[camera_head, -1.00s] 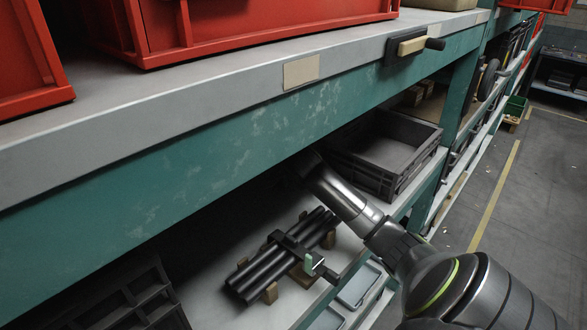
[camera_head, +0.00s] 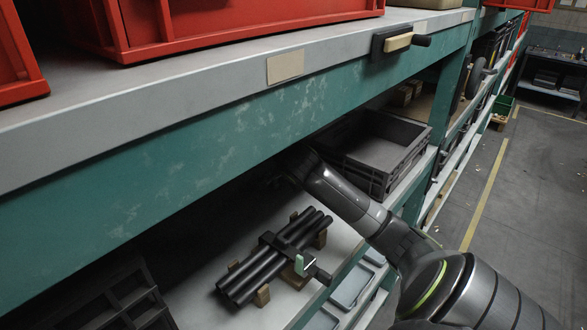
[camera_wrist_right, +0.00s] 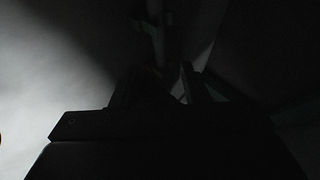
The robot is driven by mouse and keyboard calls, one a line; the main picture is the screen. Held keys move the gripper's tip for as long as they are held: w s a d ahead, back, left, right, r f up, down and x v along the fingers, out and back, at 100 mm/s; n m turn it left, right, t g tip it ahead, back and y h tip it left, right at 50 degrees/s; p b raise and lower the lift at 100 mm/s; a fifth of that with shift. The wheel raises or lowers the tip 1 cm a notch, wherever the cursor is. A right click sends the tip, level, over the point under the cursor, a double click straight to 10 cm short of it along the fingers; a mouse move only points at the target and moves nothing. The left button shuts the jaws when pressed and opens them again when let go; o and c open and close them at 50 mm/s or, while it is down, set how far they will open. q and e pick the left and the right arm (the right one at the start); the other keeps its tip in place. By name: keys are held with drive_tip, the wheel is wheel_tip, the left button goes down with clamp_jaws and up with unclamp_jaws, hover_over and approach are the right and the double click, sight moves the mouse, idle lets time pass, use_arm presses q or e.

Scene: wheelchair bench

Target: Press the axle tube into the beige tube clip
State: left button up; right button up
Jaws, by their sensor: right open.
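Several dark tubes (camera_head: 262,272) lie side by side on wooden blocks on the lower shelf, under a black clamp with a pale green part (camera_head: 300,265). I cannot tell which one is the axle tube. A beige block on a black bracket (camera_head: 398,42), with a short dark rod end beside it, is on the upper bench's front edge; it may be the beige tube clip. My right arm reaches under the upper bench, and its end is in shadow. My right gripper (camera_wrist_right: 178,85) is open, very dark in the right wrist view; nothing is clearly seen between its fingers. My left gripper is out of view.
A grey bin (camera_head: 385,150) stands on the lower shelf beside my right arm. A dark divided tray (camera_head: 125,295) is at the lower left. Red crates (camera_head: 230,30) stand on the upper bench, whose green front beam (camera_head: 200,165) overhangs the shelf. Floor at right is clear.

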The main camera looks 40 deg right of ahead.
drive_tip(key=b+v, duration=0.1)
drive_tip(key=v, duration=1)
drive_tip(key=shift+s+r, duration=0.2)
drive_tip(key=shift+s, duration=0.05)
drive_tip(key=shift+a, duration=0.1)
